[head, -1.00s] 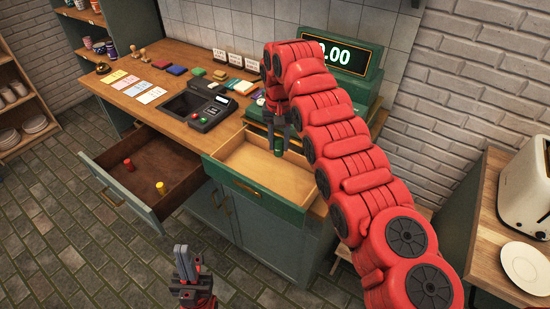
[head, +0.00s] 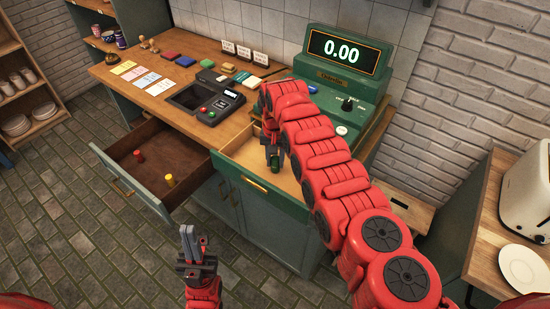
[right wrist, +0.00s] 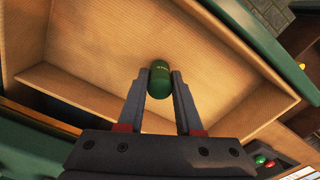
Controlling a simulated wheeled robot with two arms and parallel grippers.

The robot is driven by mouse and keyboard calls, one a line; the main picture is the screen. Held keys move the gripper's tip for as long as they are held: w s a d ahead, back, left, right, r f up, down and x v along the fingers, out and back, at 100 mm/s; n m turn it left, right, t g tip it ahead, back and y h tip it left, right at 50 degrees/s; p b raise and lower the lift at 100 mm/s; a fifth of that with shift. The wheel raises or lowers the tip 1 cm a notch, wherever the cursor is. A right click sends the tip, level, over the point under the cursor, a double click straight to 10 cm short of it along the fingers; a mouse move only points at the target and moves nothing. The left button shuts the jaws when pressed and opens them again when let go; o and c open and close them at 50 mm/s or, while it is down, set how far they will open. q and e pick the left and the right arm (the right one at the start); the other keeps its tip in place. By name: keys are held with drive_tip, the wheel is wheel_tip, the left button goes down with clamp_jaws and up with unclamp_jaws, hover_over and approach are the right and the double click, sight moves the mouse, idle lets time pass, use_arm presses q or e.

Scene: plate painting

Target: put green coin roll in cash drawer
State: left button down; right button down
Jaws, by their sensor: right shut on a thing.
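The green coin roll (right wrist: 160,79) is between the fingers of my right gripper (right wrist: 160,88), which is shut on it. In the right wrist view the roll appears against the bare wooden floor of the open cash drawer (right wrist: 90,50). In the head view my right gripper (head: 271,152) points down into the cash drawer (head: 240,145), near its green front. My red right arm covers the drawer's right part. I cannot tell whether the roll touches the drawer floor. My left gripper (head: 188,243) is empty, its fingers together, in front of the cabinet.
A second, darker drawer (head: 180,158) stands open at left, holding a red piece (head: 138,155) and a yellow piece (head: 170,180). The green register (head: 340,75) reads 0.00. A card terminal (head: 213,105) and colored cards sit on the counter. A toaster stands at right.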

sight(275, 158)
drive_tip(key=shift+f, duration=0.1)
drive_tip(key=shift+f+b, duration=0.15)
drive_tip(key=shift+b, duration=0.15)
drive_tip(key=c, duration=0.6)
unclamp_jaws()
drive_tip(key=shift+r+p, duration=0.3)
drive_tip(key=shift+r+b, duration=0.3)
drive_tip(key=shift+r, duration=0.2)
wheel_tip(275, 158, up, 11)
drive_tip(key=b, duration=0.2)
drive_tip(key=shift+b, duration=0.4)
